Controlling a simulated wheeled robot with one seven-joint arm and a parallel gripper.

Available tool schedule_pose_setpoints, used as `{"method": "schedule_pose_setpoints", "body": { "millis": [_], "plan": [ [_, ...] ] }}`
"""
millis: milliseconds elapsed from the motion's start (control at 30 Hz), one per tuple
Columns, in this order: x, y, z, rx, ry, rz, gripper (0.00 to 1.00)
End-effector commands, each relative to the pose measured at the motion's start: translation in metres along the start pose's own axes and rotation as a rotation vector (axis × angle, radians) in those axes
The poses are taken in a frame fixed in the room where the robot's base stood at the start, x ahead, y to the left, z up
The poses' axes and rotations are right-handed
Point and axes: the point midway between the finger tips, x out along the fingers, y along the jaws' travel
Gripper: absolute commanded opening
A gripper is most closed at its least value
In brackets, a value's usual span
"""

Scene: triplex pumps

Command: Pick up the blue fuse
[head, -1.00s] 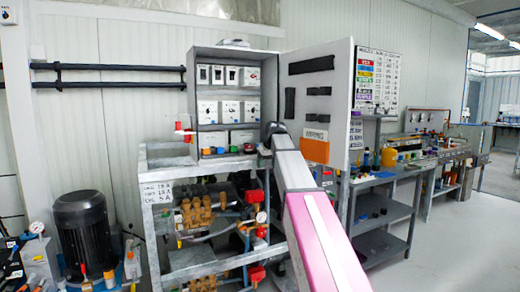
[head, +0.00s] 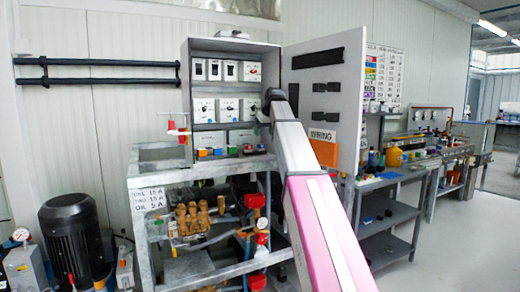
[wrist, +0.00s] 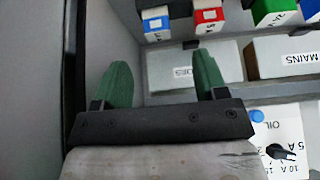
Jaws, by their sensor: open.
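A blue fuse (wrist: 157,22) with a white label face shows at the top of the wrist view, near the cabinet's side wall. My gripper (wrist: 163,82) is open, with its green fingertips apart and nothing between them. The blue fuse is beyond the fingertips, roughly in line with the gap and not touching them. Another blue block (wrist: 311,9) is cut off at the top right corner. In the head view my gripper is at the right side of the open cabinet, largely hidden by my arm.
A red fuse (wrist: 208,18) sits beside the blue one, then a green one (wrist: 272,10). White boxes (wrist: 287,57) and an oil switch (wrist: 280,140) are close to the gripper. The cabinet (head: 187,80) has its door (head: 300,75) open at right.

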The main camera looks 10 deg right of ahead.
Motion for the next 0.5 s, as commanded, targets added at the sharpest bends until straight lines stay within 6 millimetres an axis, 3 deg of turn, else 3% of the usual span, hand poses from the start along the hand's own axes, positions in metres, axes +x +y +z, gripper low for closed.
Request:
{"method": "schedule_pose_setpoints", "body": {
  "millis": [500],
  "plan": [
    [0.046, 0.002, 0.000, 0.000, -0.001, 0.000, 0.66]
  ]
}}
